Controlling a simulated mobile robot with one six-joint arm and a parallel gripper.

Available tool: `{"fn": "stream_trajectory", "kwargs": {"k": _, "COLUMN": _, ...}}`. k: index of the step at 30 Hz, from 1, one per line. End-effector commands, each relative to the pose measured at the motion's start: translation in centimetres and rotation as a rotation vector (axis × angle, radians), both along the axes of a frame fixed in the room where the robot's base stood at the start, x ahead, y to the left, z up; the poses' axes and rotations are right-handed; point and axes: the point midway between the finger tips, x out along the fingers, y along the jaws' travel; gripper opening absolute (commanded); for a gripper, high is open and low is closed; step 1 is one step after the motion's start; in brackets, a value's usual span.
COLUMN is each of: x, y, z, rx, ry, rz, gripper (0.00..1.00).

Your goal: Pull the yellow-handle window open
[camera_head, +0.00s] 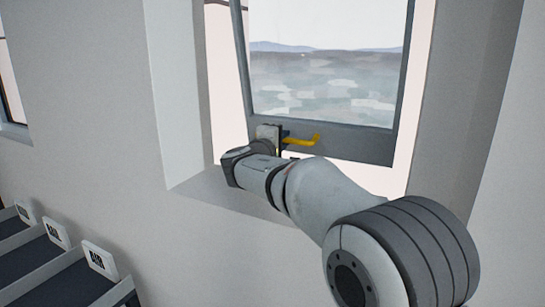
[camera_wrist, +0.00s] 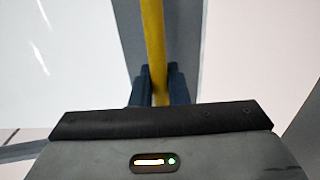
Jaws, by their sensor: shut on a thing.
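The window (camera_head: 330,144) has a dark grey frame around a pane with a view of water and hills. It stands tilted in its opening, with a gap along its left side and below it. The yellow handle (camera_head: 303,140) is on the lower part of the frame, near the left corner. My gripper (camera_head: 272,141) is at the handle's left end. In the wrist view my gripper (camera_wrist: 157,88) has its dark fingers shut around the yellow handle (camera_wrist: 153,40), which runs up out of the picture. The fingertips are partly hidden in the head view.
A white wall recess with a sill (camera_head: 235,197) surrounds the window. Several small conveyors (camera_head: 62,285) with white label plates stand at the lower left. Another window edge (camera_head: 14,130) shows at the far left.

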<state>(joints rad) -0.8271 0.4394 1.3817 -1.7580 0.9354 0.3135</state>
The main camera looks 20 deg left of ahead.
Motion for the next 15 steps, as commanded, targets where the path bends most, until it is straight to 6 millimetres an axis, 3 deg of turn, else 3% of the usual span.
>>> {"fn": "stream_trajectory", "kwargs": {"k": 10, "x": 0.46, "y": -0.11, "z": 0.13, "rx": -0.003, "ry": -0.007, "rz": 0.001, "gripper": 0.00}}
{"fn": "stream_trajectory", "kwargs": {"k": 11, "x": 0.43, "y": -0.10, "z": 0.13, "rx": -0.003, "ry": -0.006, "rz": 0.001, "gripper": 0.16}}
{"fn": "stream_trajectory", "kwargs": {"k": 15, "x": 0.41, "y": -0.09, "z": 0.08, "rx": -0.003, "ry": -0.006, "rz": 0.001, "gripper": 0.27}}
